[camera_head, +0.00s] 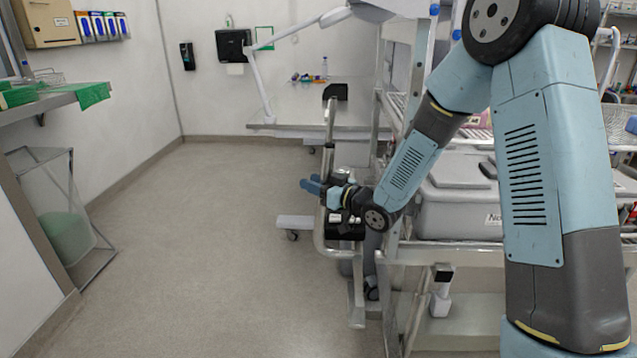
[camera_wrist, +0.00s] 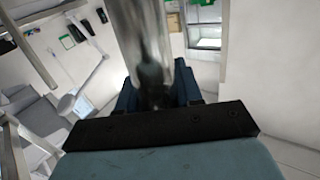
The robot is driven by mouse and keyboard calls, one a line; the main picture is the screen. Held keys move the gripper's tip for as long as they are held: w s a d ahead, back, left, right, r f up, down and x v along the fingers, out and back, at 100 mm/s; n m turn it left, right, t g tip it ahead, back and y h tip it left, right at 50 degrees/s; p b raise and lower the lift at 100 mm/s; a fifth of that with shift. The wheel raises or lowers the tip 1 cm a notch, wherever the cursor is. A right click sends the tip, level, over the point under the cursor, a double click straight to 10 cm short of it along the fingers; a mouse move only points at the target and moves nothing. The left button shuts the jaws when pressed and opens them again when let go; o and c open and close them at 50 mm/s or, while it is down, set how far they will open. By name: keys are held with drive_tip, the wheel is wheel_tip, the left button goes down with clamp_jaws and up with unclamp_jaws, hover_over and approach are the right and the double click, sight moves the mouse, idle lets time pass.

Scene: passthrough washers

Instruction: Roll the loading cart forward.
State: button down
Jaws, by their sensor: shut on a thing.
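The loading cart is a metal frame (camera_head: 392,230) at the middle right, with a bent tubular handle (camera_head: 321,236) on its left side. My gripper (camera_head: 325,187) reaches across the cart from the right and is shut on the handle's upright tube. In the wrist view the shiny tube (camera_wrist: 145,45) stands between the two dark blue fingers of my gripper (camera_wrist: 157,92). A grey lidded bin (camera_head: 455,212) sits on the frame. My arm hides much of the cart's right part.
The grey floor (camera_head: 190,240) left of the cart is clear. A steel table (camera_head: 300,110) stands at the back. On the left are a wall counter (camera_head: 45,100) with green cloth and a framed waste bag (camera_head: 68,235). A black dispenser (camera_head: 233,45) hangs on the back wall.

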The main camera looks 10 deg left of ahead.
drive_tip(key=shift+s+a+f+g, duration=0.2)
drive_tip(key=shift+s+a+g, duration=0.1)
drive_tip(key=shift+s+a, duration=0.15)
drive_tip(key=c, duration=0.8)
unclamp_jaws()
drive_tip(key=shift+r, duration=0.15)
drive_tip(key=shift+d, duration=0.1)
drive_tip(key=v, duration=1.4)
drive_tip(key=shift+f, duration=0.25)
drive_tip(key=shift+s, duration=0.1)
